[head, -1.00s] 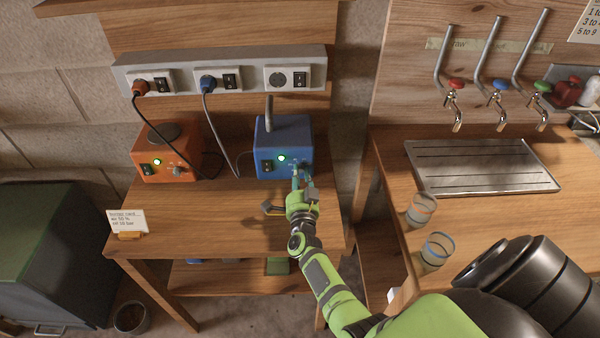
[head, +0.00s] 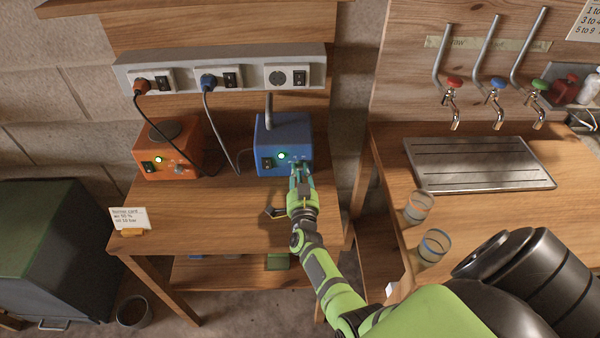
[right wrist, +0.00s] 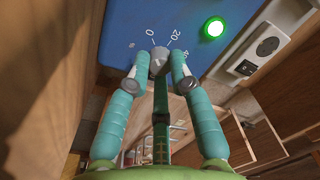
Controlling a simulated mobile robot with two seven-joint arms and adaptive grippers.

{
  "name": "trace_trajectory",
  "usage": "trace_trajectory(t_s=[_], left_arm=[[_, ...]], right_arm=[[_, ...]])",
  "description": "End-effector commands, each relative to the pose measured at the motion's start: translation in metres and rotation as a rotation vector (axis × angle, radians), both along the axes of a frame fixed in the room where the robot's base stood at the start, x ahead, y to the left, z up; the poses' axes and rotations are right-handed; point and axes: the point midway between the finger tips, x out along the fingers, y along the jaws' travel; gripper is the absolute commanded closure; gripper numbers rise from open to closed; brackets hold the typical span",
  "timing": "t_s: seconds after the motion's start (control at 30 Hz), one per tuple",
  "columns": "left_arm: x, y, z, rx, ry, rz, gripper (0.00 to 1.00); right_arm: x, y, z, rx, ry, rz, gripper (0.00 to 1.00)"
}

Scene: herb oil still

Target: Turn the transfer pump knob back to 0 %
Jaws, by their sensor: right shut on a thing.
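The blue pump box (head: 283,132) stands on the wooden bench with a green light lit on its front. In the right wrist view its blue face (right wrist: 180,22) shows the dial marks 0, 20 and 40 around a grey knob (right wrist: 158,62). My right gripper (head: 302,172) is at the box's lower right front and hides the knob in the head view. In the right wrist view its two teal fingers (right wrist: 158,74) are shut on the knob from both sides. I cannot tell exactly where the knob points. My left gripper is not in view.
An orange box (head: 165,152) with a lit lamp stands to the left. A power strip (head: 220,72) with plugged cables runs behind. A small card (head: 128,217) stands at the front left. The drip tray (head: 478,164) and two glasses (head: 418,207) are on the right counter.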

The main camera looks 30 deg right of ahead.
Motion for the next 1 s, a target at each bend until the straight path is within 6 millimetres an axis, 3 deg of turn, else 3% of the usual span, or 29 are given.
trace_trajectory(t_s=[0.17,0.2,0.27,0.67,1.0], left_arm=[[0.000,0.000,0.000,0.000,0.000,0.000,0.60],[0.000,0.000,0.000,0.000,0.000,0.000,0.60],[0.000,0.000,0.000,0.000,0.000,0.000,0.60],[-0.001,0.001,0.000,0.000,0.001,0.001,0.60],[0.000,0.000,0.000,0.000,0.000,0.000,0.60]], right_arm=[[0.001,-0.002,0.003,-0.004,-0.007,-0.003,1.00],[0.001,-0.002,0.003,-0.004,-0.007,-0.003,0.74],[0.001,-0.002,0.003,-0.004,-0.007,-0.003,0.54],[-0.004,0.003,0.000,0.002,-0.001,0.000,0.54],[-0.050,0.028,-0.002,0.001,-0.002,-0.001,0.54]])
